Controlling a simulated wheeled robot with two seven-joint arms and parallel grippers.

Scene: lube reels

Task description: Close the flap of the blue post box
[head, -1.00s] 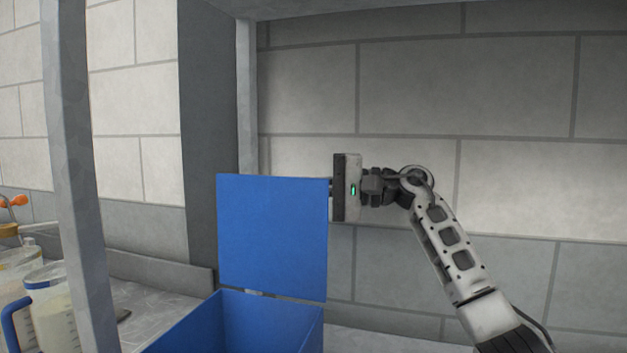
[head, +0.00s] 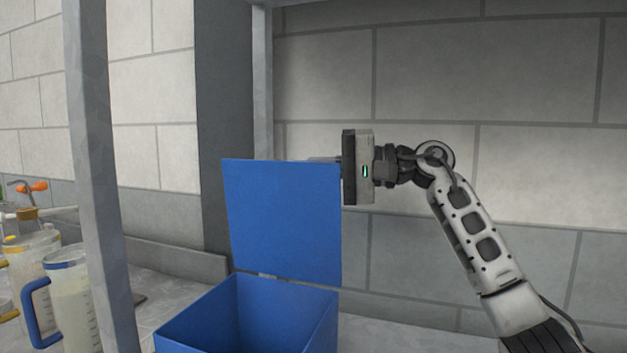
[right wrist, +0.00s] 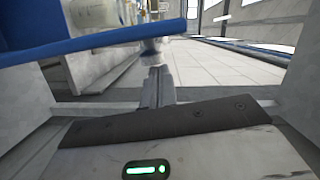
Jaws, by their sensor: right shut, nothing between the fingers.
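The blue post box (head: 205,325) stands open at the bottom centre of the head view. Its flap (head: 283,220) stands nearly upright at the back of the box. My right gripper (head: 324,159) comes in from the right at the flap's top right corner. Its fingers point left and show just over the top edge; their tips are partly hidden behind the flap. In the right wrist view the fingers (right wrist: 155,88) are shut with nothing between them, and the blue flap (right wrist: 100,41) crosses the upper left. Contact with it is unclear. My left gripper is not in view.
A grey post (head: 95,180) rises left of the box. Measuring jugs (head: 72,305) with liquid stand beyond it at the far left. A block wall (head: 430,90) lies behind the box and my right arm. The space above the box opening is clear.

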